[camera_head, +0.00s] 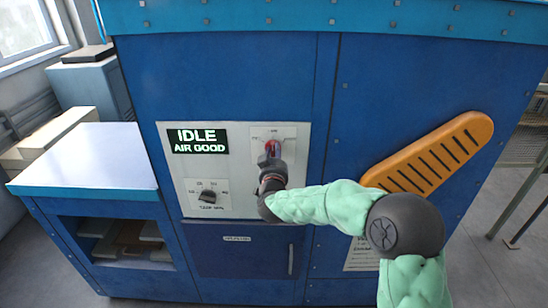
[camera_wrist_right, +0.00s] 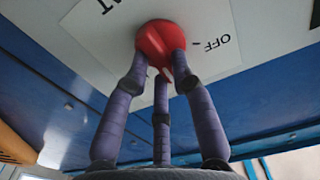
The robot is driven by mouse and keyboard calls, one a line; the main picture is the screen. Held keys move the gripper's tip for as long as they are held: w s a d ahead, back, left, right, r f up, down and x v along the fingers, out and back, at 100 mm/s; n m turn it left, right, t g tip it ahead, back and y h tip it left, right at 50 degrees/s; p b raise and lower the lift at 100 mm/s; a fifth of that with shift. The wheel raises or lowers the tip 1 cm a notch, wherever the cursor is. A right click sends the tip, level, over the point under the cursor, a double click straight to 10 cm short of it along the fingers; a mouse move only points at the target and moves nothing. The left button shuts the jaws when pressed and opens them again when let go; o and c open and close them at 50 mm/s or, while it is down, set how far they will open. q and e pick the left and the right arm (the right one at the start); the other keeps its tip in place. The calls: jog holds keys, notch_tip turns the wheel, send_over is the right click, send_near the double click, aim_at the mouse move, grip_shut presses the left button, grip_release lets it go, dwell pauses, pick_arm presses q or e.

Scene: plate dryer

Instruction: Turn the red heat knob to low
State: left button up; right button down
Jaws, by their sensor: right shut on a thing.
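The red heat knob (camera_head: 272,147) is on the white control panel (camera_head: 236,150) of the blue machine, right of the display. My right gripper (camera_head: 269,160) covers most of it in the head view. In the right wrist view the fingers (camera_wrist_right: 164,75) are closed around the red knob (camera_wrist_right: 158,38). A white pointer mark shows on the knob between the fingers. The word OFF stands to the right of the knob there, and a partly cut-off word to its left. The knob's exact setting is hard to tell. My left gripper is not in view.
The display (camera_head: 198,141) reads IDLE, AIR GOOD. A black knob (camera_head: 208,196) sits at the panel's lower left. A side table (camera_head: 85,155) stands at the left.

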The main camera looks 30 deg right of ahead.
dwell(0.5)
jog(key=c, duration=1)
grip_release()
jog(key=shift+c, duration=0.2)
jog(key=shift+s+a, duration=0.1)
jog(key=v, duration=1.2)
jog(key=shift+f, duration=0.15)
